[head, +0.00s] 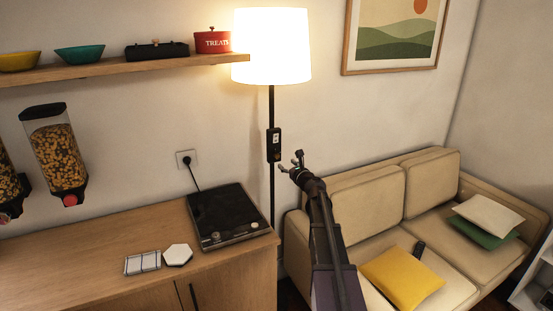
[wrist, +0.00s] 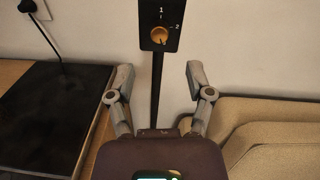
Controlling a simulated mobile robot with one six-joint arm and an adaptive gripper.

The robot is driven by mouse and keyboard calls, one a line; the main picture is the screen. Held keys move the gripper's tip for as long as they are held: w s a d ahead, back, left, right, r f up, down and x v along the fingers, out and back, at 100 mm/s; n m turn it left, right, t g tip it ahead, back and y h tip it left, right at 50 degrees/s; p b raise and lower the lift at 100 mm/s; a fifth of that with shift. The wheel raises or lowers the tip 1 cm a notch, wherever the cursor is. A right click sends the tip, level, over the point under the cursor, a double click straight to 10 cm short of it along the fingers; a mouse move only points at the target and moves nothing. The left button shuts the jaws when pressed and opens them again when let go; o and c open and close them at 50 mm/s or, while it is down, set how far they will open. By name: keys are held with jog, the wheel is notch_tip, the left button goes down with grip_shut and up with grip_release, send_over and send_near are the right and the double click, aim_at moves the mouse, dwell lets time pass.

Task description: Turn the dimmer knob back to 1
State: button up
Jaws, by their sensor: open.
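The dimmer is a black box (head: 274,145) on the dark pole of the floor lamp (head: 272,48), whose shade glows brightly. In the wrist view the box's black plate (wrist: 148,15) carries a round brass-coloured knob (wrist: 159,35). The label 1 is above the knob and the label 2 is at its upper right. I cannot tell for sure which label the knob's mark points at. My gripper (head: 291,161) also shows in the wrist view (wrist: 160,74). Its fingers are spread apart and empty, short of the knob and apart from it, with the knob centred between them beyond the tips.
A beige sofa (head: 368,204) with cushions stands at the right, close beside my arm. A wooden counter (head: 90,240) with a black hob (head: 228,212) is at the left. A wooden shelf (head: 110,69) with bowls and a red tin (head: 212,42) reaches towards the lampshade.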

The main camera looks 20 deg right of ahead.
aim_at(277, 157)
jog(key=w, duration=0.7)
jog(key=shift+w+a, duration=0.25)
jog(key=shift+w, duration=0.15)
jog(key=shift+c, duration=0.2)
grip_shut()
jog(key=shift+a, duration=0.2)
